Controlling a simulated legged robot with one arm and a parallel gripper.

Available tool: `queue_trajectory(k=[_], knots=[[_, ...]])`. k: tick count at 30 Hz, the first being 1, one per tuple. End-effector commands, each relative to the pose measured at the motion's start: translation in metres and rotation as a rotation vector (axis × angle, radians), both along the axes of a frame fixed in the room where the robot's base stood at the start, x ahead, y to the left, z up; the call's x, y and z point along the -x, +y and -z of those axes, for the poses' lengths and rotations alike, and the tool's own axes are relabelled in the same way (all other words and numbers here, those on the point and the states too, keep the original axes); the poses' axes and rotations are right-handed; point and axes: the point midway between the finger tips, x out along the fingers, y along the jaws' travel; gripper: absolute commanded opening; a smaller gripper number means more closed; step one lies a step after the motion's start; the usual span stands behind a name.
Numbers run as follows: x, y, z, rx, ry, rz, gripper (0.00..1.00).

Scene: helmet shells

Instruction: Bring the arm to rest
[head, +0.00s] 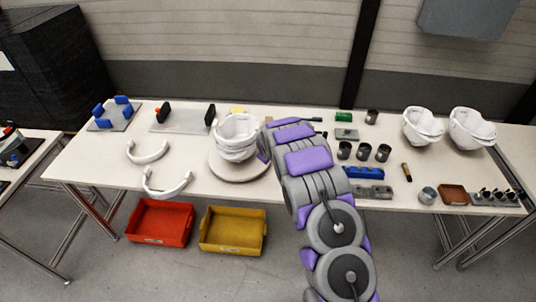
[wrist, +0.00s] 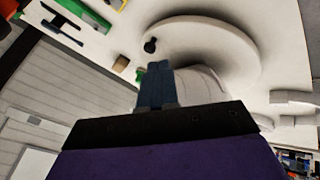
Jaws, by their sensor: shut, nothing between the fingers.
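My arm reaches over the long table (head: 100,170) from the front in the head view, with its end close to the right side of the stacked white helmet shells (head: 237,138). The shells sit on a round white turntable (head: 222,170). In the wrist view my gripper (wrist: 157,72) has its fingers together with nothing between them. Behind the fingers are a white shell (wrist: 203,85) and the round plate (wrist: 235,30). The arm hides the fingers in the head view, and I cannot tell whether they touch the shell.
Two white curved bands (head: 168,187) lie left of the turntable. Dark cups (head: 363,151), a blue block (head: 363,172) and a grey block (head: 373,191) stand right of my arm. More white helmets (head: 471,128) stand at far right. Red (head: 160,222) and yellow bins (head: 232,230) are on the floor.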

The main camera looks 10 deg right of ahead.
Motion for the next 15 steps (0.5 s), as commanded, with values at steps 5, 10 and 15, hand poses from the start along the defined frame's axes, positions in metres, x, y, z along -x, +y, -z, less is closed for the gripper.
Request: queue_trajectory(k=[5, 10, 15], knots=[[0.002, -0.003, -0.002, -0.005, -0.001, 0.002, 0.00], [0.007, -0.008, -0.013, -0.006, 0.009, 0.019, 0.00], [0.035, -0.015, -0.048, -0.002, 0.054, 0.084, 0.00]])
